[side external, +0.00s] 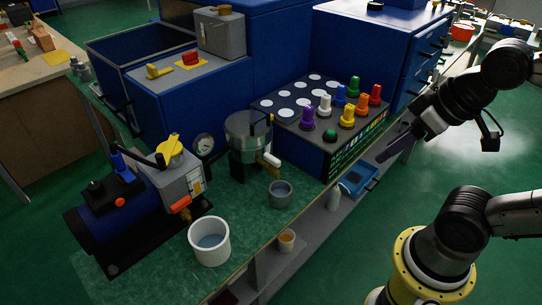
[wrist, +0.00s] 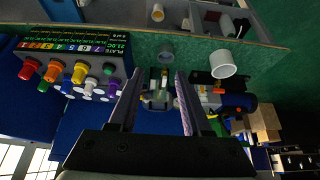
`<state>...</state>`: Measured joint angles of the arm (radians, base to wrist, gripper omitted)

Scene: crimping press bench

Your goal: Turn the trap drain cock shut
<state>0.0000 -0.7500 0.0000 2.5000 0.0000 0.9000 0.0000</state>
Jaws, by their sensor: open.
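A clear cylindrical trap (side external: 248,130) stands on a dark base on the green bench. A cock lever with a white and orange handle (side external: 269,160) sticks out low on its right side, tilted downward. A small grey cup (side external: 280,193) stands just in front of it. My gripper (side external: 382,158) is open and empty, with purple fingers, to the right of the trap and beyond the bench edge. In the wrist view, the trap (wrist: 157,92) shows between and beyond my open fingers (wrist: 159,72), apart from them. The lever's exact angle is too small to tell there.
A control box with coloured knobs (side external: 330,135) stands right of the trap. At left are a blue pump (side external: 115,205) with an orange-handled valve (side external: 180,204), and a white bucket (side external: 209,243) holding liquid. A round gauge (side external: 203,145) is behind. The aisle at right is clear.

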